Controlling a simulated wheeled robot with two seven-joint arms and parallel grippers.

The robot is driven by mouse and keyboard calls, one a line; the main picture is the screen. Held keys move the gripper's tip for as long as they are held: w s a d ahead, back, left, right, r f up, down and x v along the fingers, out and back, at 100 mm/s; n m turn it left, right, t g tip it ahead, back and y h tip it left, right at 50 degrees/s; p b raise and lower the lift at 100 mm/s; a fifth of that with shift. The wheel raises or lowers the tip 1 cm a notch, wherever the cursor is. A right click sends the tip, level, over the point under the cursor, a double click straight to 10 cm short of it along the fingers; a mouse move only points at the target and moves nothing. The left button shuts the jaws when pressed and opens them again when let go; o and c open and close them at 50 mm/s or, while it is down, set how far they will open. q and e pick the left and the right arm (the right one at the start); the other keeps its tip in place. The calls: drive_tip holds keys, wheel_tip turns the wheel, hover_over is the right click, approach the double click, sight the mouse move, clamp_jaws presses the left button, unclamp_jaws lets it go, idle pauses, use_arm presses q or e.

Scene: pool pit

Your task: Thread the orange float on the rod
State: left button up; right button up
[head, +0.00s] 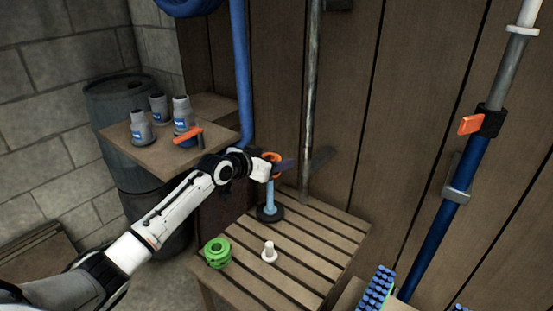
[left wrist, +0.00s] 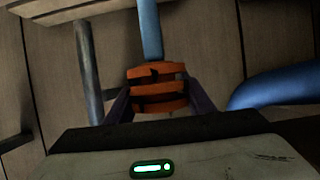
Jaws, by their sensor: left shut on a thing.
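My left gripper (head: 277,166) is shut on the orange float (head: 272,157), just above the table. The float also shows in the left wrist view (left wrist: 157,88), banded orange and dark between the two fingers. The light blue rod (head: 270,193) stands upright on a round black base (head: 270,214) on the slatted table. The float is at the rod's top end; the rod also shows in the left wrist view (left wrist: 150,30), running up to the float. I cannot tell whether the rod's tip is inside the float's hole. My right gripper is not in view.
The slatted table (head: 297,255) also holds a green ringed piece (head: 217,252) and a small white peg (head: 269,252). A shelf (head: 145,157) with several grey bottles is behind my arm.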

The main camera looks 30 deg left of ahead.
use_arm(q)
drive_tip(key=shift+f, duration=0.1)
idle(0.3)
drive_tip(key=b, duration=0.4)
hover_over(276, 205)
drive_tip(key=shift+f, duration=2.8)
drive_tip(key=shift+f, duration=0.1)
drive_tip(key=shift+f+b, duration=1.55)
drive_tip(key=shift+f, duration=0.7)
drive_tip(key=shift+f, duration=0.15)
drive_tip(key=shift+f+b, duration=1.1)
drive_tip(key=shift+f, duration=0.3)
